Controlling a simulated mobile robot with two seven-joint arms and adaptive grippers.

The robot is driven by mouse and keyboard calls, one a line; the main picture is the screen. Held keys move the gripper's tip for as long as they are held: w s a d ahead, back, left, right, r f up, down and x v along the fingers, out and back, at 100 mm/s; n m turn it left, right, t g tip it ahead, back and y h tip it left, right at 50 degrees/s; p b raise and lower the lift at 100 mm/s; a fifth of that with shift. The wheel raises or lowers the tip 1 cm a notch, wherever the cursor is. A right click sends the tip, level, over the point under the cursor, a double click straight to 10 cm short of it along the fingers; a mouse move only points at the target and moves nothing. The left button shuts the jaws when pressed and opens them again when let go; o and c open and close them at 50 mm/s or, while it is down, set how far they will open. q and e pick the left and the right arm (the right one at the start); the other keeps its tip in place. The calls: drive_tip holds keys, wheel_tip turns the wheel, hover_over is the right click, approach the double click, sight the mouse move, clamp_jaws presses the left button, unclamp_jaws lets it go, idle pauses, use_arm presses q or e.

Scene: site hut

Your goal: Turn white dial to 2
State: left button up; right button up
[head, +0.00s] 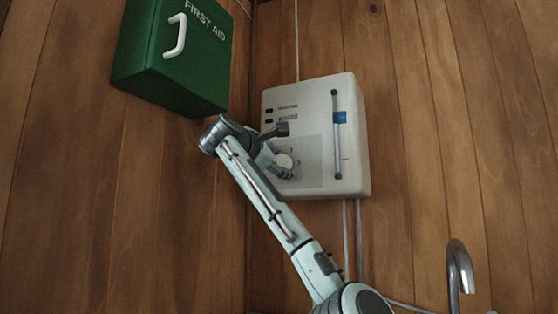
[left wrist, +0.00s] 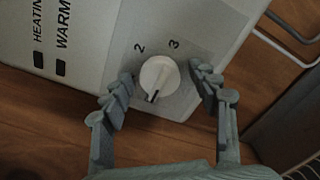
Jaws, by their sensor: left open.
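The white dial (head: 284,160) is on the lower front of a white wall unit (head: 310,91). In the left wrist view the round dial (left wrist: 158,77) has a dark pointer mark toward the bottom of the picture, away from the printed 2 and 3 above it. My left gripper (head: 281,151) is at the dial and partly hides it in the head view. In the left wrist view my left gripper (left wrist: 162,88) is open, one finger on each side of the dial, with visible gaps. Other dial numbers are hidden or unreadable. My right gripper is out of view.
A green first aid box (head: 185,62) with a white handle hangs at the upper left, close to my left wrist. A vertical bar (head: 336,135) is on the unit's right front. A metal tap (head: 460,265) stands lower right. Pipes run below the unit along the wooden wall.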

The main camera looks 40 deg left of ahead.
use_arm(q)
drive_tip(key=c, duration=1.2)
drive_tip(key=shift+o, duration=0.2)
